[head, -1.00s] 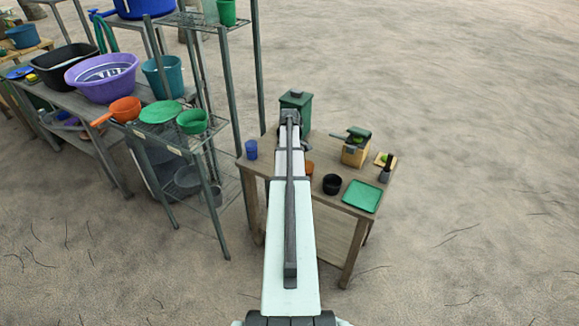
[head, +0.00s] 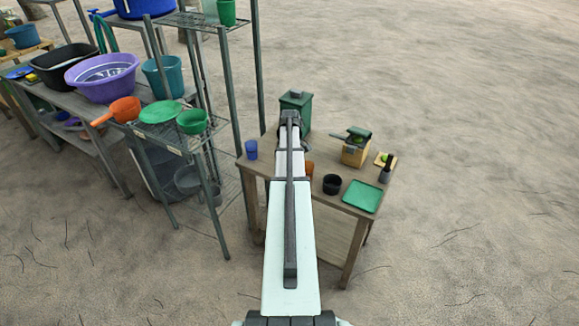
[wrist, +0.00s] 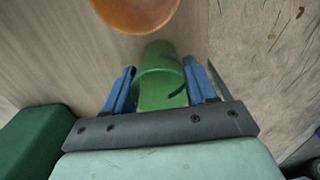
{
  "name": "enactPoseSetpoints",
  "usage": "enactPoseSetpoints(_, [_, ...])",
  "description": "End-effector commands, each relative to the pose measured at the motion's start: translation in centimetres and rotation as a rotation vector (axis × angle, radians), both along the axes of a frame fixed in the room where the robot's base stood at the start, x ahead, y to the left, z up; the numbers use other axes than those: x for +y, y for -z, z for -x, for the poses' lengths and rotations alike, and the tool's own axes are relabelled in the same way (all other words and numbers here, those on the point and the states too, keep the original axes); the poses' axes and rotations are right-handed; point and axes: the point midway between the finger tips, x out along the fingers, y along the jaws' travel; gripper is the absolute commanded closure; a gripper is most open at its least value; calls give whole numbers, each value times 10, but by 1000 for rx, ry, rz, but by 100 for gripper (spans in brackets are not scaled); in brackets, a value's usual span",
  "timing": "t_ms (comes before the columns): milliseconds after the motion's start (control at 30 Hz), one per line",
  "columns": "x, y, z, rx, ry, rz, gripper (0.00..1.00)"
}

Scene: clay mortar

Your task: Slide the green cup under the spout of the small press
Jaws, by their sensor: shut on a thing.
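In the wrist view the green cup (wrist: 160,62) sits between the two blue fingers of my gripper (wrist: 160,72), which is shut on it. The cup is over the wooden table top; I cannot tell whether its base touches the wood. In the head view my arm hides the cup and the fingers. The small press (head: 355,154) stands toward the back right of the table, with a pale wooden body, a dark green top and a handle pointing left. Its spout is too small to make out. The cup is apart from the press, which is out of the wrist view.
A dark green box (head: 297,103) stands at the table's back edge. An orange bowl (wrist: 136,10) is near the cup.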

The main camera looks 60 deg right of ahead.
Motion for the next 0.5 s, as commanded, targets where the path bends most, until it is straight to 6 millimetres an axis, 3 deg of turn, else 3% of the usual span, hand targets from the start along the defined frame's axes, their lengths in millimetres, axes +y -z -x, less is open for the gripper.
enactPoseSetpoints(500, [0, -31, 0, -1, 0, 1, 58])
